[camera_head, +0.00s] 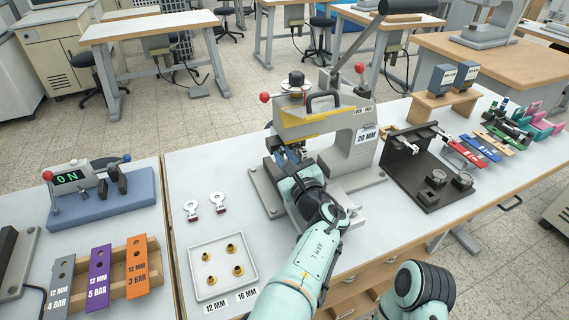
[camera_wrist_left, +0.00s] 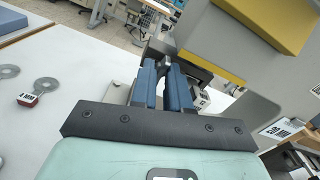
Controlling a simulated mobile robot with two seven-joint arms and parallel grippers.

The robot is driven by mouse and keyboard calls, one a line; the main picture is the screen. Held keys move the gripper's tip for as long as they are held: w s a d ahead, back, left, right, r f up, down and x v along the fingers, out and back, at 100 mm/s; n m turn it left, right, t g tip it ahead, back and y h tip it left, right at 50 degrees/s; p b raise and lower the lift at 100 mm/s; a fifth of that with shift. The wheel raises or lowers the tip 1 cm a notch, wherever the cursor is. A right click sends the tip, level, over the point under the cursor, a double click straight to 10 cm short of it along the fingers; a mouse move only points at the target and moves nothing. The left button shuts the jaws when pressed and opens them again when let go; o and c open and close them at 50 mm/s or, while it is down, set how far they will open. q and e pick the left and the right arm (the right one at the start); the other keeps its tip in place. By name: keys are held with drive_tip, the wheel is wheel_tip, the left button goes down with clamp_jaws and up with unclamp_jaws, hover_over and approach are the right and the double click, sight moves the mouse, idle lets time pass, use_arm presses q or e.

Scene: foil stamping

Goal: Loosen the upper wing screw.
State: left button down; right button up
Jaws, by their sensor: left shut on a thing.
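The grey foil stamping press (camera_head: 350,155) with a yellow plate (camera_head: 310,122) stands mid-bench. My left gripper (camera_head: 283,158) is at its front left, below the yellow plate. In the left wrist view its blue fingers (camera_wrist_left: 167,80) are shut on a small dark part, the upper wing screw (camera_wrist_left: 165,62). Only a bit of the screw shows between the fingertips; its wings and thread are hidden. In the head view the gripper and arm hide it. My right arm shows at the lower right, but its gripper is out of view.
A white tray (camera_head: 193,270) with several brass pieces lies at the front left, two ring tags (camera_head: 217,199) behind it. A black fixture (camera_head: 402,170) stands right of the press. A long lever (camera_head: 362,50) and red knobs stick out from the press.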

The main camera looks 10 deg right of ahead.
drive_tip(key=w+d+f+t+h+b, duration=0.1)
drive_tip(key=w+d+f+t+b, duration=0.1)
drive_tip(key=w+d+f+b, duration=0.3)
use_arm(q)
drive_tip(key=n+b, duration=0.1)
drive_tip(key=n, duration=0.6)
drive_tip(key=shift+n, duration=0.4)
drive_tip(key=shift+n+b, duration=0.35)
drive_tip(key=shift+n, duration=0.05)
use_arm(e)
drive_tip(key=s+a+f+g, duration=0.1)
drive_tip(key=s+f+g, duration=0.1)
drive_tip(key=s+f, duration=0.3)
drive_tip(key=shift+s+m+g, duration=0.4)
drive_tip(key=shift+s, duration=0.25)
use_arm(q)
drive_tip(key=c, duration=1)
unclamp_jaws()
drive_tip(key=shift+r, duration=0.1)
drive_tip(key=shift+r, duration=0.1)
use_arm(e)
drive_tip(key=shift+r, duration=0.1)
